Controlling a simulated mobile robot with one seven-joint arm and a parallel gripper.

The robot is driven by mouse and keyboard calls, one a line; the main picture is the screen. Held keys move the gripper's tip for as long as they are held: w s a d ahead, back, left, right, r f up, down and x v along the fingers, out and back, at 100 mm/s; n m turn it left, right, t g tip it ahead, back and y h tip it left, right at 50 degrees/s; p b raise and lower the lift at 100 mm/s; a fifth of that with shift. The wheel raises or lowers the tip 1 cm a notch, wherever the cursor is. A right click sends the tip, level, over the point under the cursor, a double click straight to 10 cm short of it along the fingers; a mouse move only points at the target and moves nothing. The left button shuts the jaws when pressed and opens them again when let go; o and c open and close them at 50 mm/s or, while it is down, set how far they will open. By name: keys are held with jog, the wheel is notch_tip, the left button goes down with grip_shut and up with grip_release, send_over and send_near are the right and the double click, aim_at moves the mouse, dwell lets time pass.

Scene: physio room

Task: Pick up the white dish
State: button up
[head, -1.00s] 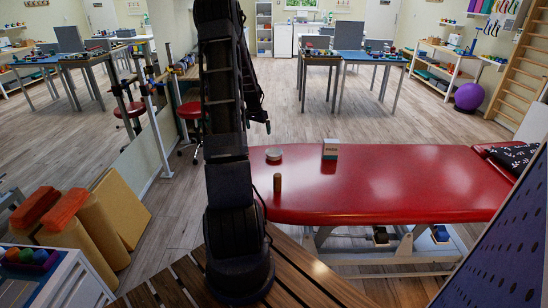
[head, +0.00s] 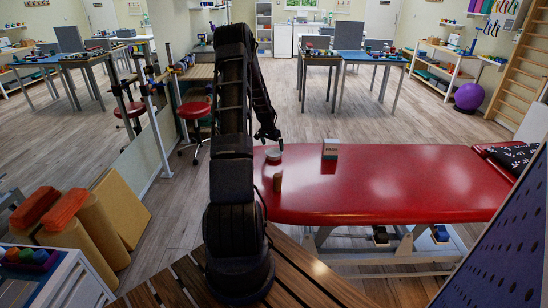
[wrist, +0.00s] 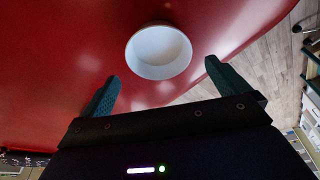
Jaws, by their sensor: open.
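The white dish (wrist: 160,50) is a small round bowl, upright on the red treatment table. In the wrist view it lies just beyond my open fingertips, roughly centred between them, and nothing touches it. My gripper (wrist: 160,72) is open and empty, with a dark green finger on each side. In the head view my gripper (head: 268,138) hangs above and beside the dish.
The table's right half is mostly clear. A red stool (head: 193,112) stands on the floor left of my arm.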

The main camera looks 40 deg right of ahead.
aim_at(273, 150)
jog(key=x, duration=0.5)
jog(key=shift+a, duration=0.1)
jog(key=c, duration=0.8)
